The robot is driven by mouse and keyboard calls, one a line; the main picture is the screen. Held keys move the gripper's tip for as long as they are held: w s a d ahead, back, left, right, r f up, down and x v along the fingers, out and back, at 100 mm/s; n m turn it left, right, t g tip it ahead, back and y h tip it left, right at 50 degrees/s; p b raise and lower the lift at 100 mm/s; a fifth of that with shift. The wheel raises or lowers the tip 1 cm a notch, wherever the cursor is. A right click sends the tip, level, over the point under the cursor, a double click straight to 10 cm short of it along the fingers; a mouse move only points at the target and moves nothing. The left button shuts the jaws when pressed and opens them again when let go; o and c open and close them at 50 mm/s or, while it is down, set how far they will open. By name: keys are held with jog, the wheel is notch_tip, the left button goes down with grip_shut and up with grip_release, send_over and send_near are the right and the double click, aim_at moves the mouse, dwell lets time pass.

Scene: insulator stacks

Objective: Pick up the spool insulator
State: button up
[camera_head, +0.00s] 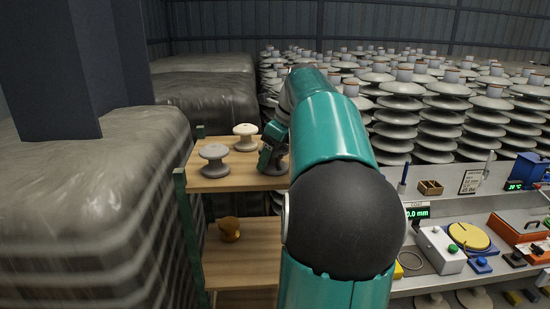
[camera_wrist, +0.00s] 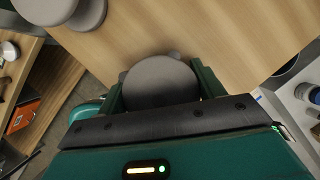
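In the wrist view, my gripper (camera_wrist: 160,92) has one finger on each side of a grey spool insulator (camera_wrist: 160,80) with a round, flat top. Both fingers lie close to its rim. I cannot tell whether they press on it. In the head view, my gripper (camera_head: 270,158) is at the right of the wooden top shelf, and the grey spool there (camera_head: 276,168) is partly hidden by it. A second grey spool (camera_head: 214,160) stands upright to the left. A cream spool (camera_head: 245,136) stands behind them.
The wooden top shelf (camera_head: 232,183) has a green frame. A yellow-brown object (camera_head: 229,229) lies on the lower shelf (camera_head: 240,262). Covered stacks (camera_head: 80,210) stand close on the left. A workbench with instruments (camera_head: 440,250) is at right, with tall insulator stacks (camera_head: 440,130) behind.

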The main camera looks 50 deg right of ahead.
jog(key=shift+c, duration=0.7)
jog(key=shift+r, duration=0.15)
